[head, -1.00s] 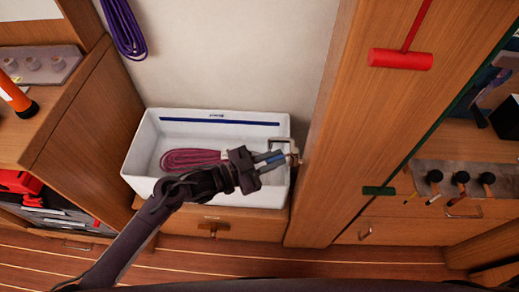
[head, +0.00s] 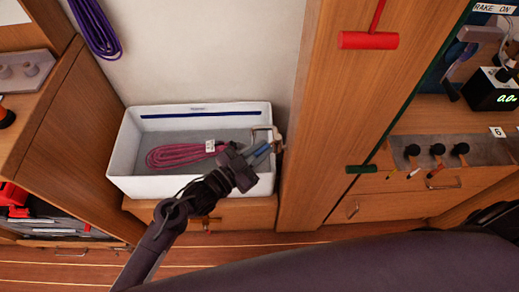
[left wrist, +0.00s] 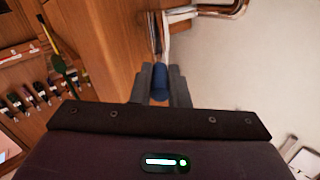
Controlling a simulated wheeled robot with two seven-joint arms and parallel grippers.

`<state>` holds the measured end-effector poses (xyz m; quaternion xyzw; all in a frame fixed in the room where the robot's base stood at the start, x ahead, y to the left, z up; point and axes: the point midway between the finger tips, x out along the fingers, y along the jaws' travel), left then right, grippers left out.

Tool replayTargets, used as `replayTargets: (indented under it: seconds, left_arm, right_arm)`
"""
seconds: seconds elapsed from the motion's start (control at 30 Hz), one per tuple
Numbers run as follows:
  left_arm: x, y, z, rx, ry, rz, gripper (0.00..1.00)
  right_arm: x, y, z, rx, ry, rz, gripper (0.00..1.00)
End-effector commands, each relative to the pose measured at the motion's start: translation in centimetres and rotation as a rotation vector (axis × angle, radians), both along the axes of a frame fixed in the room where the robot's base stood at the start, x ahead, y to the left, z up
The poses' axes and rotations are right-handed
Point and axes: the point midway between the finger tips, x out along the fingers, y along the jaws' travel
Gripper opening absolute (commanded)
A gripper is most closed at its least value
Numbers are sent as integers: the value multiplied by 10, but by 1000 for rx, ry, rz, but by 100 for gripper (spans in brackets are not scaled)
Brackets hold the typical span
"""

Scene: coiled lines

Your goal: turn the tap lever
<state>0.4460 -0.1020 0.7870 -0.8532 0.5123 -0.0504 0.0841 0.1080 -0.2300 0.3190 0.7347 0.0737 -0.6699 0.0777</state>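The tap (head: 266,132) is a pale metal spout at the right rim of the white basin, beside the wooden post. In the left wrist view its curved metal pipe (left wrist: 225,10) shows at the top. The tap lever (left wrist: 160,82) has a dark blue round grip, standing between my left fingers. My left gripper (head: 259,154) reaches over the basin's right side to the tap. Its two fingers lie close against both sides of the blue grip, and it looks shut on it. The fingers hide part of the lever. My right gripper is not in view.
The white basin (head: 124,165) holds a coiled pink line (head: 180,155) with a white tag. A purple coil (head: 95,28) hangs on the wall. A red T-shaped handle (head: 368,40) and a green one (head: 361,169) are at the post. Several black knobs (head: 438,150) sit right.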

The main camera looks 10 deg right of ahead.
Motion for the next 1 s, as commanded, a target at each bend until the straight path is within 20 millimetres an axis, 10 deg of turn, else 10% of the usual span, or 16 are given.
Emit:
replayTargets:
  seconds: [0.47, 1.0]
  left_arm:
    - [-1, 2, 0, 0, 0, 0, 36]
    - [-35, 66, -1, 0, 0, -1, 36]
  right_arm:
    - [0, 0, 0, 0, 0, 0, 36]
    - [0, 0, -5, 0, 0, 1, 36]
